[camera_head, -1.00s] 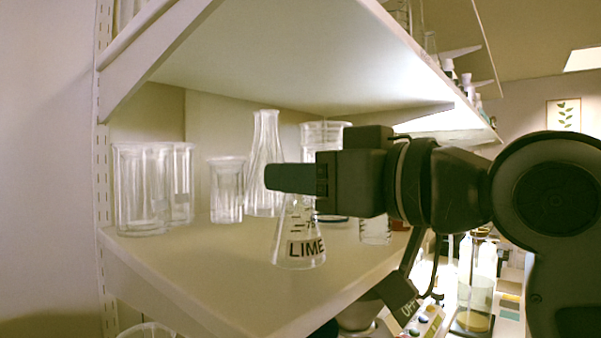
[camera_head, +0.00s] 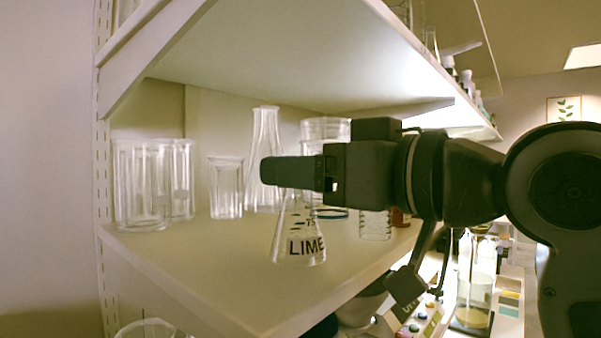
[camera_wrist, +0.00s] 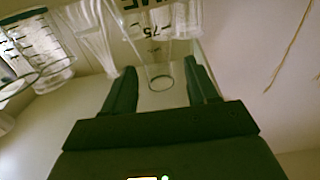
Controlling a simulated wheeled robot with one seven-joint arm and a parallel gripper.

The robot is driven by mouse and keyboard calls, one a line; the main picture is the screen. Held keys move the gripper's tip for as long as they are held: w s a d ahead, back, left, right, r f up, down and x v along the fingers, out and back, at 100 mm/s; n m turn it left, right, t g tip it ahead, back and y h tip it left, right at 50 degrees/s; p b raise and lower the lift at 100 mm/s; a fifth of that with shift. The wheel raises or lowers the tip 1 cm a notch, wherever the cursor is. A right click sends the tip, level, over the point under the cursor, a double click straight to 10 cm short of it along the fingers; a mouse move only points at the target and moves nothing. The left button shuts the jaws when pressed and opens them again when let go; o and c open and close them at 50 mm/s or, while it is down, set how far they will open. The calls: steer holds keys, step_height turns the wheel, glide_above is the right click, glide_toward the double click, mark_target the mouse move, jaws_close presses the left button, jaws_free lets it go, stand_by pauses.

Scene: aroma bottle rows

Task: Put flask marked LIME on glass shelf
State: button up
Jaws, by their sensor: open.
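The clear conical flask marked LIME (camera_head: 299,248) stands upright on the pale shelf (camera_head: 225,275), close to its front edge, with other glassware. In the wrist view the flask (camera_wrist: 153,32) shows upside down, with its lettering and 75 mark at the top. My gripper (camera_head: 270,171) is open at the flask's neck, level above the shelf. In the wrist view the flask's round mouth lies between the two spread fingers of my gripper (camera_wrist: 160,78), with a gap on each side. The dark fingers hide the flask's upper neck in the head view.
Beakers (camera_head: 143,185), a small glass (camera_head: 226,188) and a tall flask (camera_head: 264,160) stand behind and left. A larger beaker (camera_head: 325,135) and a small glass (camera_head: 375,225) stand close behind my gripper. An upper shelf (camera_head: 270,55) hangs overhead. The shelf's front left is bare.

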steer(key=b+v, duration=0.2)
steer(key=v, duration=0.9)
steer(key=shift+d+f, duration=0.1)
steer(key=w+d+f+m+t+h, duration=0.2)
steer(key=f+m+t, duration=0.15)
steer(key=f, duration=0.35)
steer(key=w+d+f+m+t+h, duration=0.1)
steer(key=w+d+f+m+t, duration=0.1)
steer(key=f+m, duration=0.4)
steer(key=s+d+f+m+t+h, duration=0.1)
steer(key=s+d+f+m+h, duration=0.15)
steer(key=f, duration=0.55)
steer(key=s+d+f+m+h, duration=0.2)
steer(key=s+f+h, duration=0.15)
steer(key=f, duration=0.55)
steer(key=s+d+f+g+h, duration=0.1)
steer(key=s+d+f+h, duration=0.3)
steer(key=s+f, duration=0.75)
steer(key=s+d+n+g+h, duration=0.1)
steer(key=s+n, duration=0.2)
steer(key=s, duration=1.4)
steer(key=shift+s+f+n+g, duration=0.2)
steer(key=shift+f+n+g, duration=0.15)
steer(key=shift+f, duration=0.1)
